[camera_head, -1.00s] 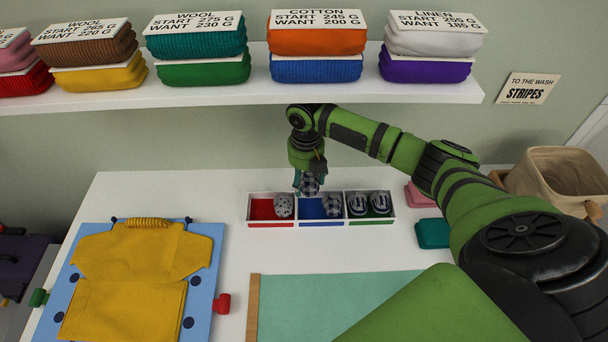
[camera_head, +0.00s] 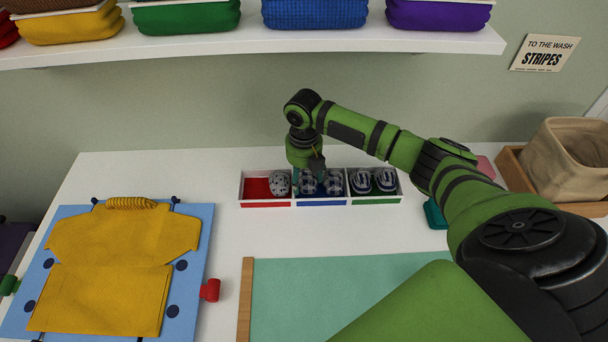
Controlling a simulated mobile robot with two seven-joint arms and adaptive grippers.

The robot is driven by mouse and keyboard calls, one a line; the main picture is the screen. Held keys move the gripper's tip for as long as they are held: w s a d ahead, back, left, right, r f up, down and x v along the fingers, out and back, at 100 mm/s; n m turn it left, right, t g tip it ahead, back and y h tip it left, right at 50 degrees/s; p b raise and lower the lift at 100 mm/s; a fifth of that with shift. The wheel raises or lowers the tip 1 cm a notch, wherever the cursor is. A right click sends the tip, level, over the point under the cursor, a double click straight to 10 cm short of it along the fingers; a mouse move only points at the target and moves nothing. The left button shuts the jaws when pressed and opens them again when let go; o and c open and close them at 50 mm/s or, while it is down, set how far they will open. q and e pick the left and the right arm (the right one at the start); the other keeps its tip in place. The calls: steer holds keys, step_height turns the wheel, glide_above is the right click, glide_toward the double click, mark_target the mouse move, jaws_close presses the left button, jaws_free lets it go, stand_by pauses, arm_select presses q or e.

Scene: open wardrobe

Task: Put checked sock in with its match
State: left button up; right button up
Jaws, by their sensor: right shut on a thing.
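The sock tray (camera_head: 266,203) has a red, a blue and a green compartment. My right gripper (camera_head: 308,174) is shut on a checked sock (camera_head: 309,187), which is at the left side of the blue compartment, low over or in it; I cannot tell whether it touches the floor. Its checked match (camera_head: 334,183) sits in the same compartment just to the right. A spotted sock (camera_head: 280,183) is at the right side of the red compartment. Two striped socks (camera_head: 374,181) fill the green compartment. The gripper's fingertips are partly hidden. My left gripper is not in view.
A folding board (camera_head: 192,284) with a yellow shirt (camera_head: 110,255) lies at the left. A green mat (camera_head: 330,290) lies in front of the tray. A shelf (camera_head: 250,52) with folded clothes hangs above. A beige basket (camera_head: 568,160) stands right, near a stripes sign (camera_head: 545,53).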

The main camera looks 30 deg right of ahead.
steer(key=shift+s+f, duration=0.4)
steer(key=shift+f, duration=0.3)
stand_by(0.7)
steer(key=o, duration=0.7)
steer(key=shift+o, duration=1.2)
steer(key=shift+a, duration=0.1)
steer(key=shift+w+f, duration=0.1)
steer(key=shift+w, duration=0.15)
steer(key=shift+o, duration=0.4)
steer(key=shift+w+r, duration=0.1)
steer(key=shift+r, duration=0.2)
step_height(320, 180, up, 9)
steer(key=p, duration=0.9)
steer(key=shift+f, duration=0.1)
